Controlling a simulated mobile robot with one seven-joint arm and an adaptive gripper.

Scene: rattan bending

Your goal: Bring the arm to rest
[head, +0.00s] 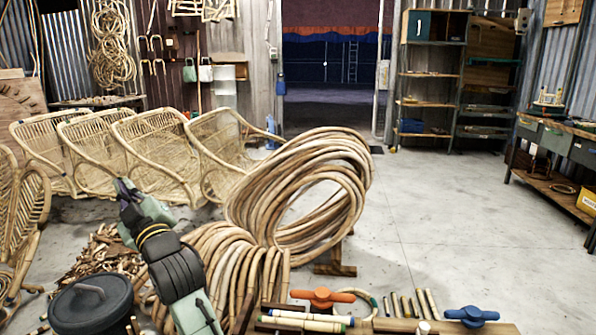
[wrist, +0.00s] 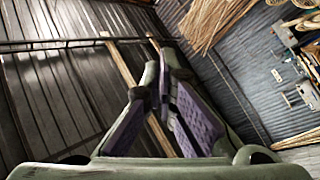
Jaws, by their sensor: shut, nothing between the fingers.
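My arm (head: 178,270) rises from the bottom of the head view, left of the middle, in front of the coiled rattan. Its far end stands near the row of chairs, and I cannot make out the fingers there. In the wrist view my gripper (wrist: 164,78) shows with its two purple-padded fingers brought together at the tips. Nothing is held between them. The wrist view looks up at the roof and upper wall, so the gripper points upward in free air.
Large rattan coils (head: 310,190) stand right of my arm. Several wicker chairs (head: 150,145) line the left. A dark lidded bin (head: 92,305) is at lower left. Orange (head: 322,298) and blue (head: 471,316) handles lie at the front. The floor (head: 440,220) on the right is clear.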

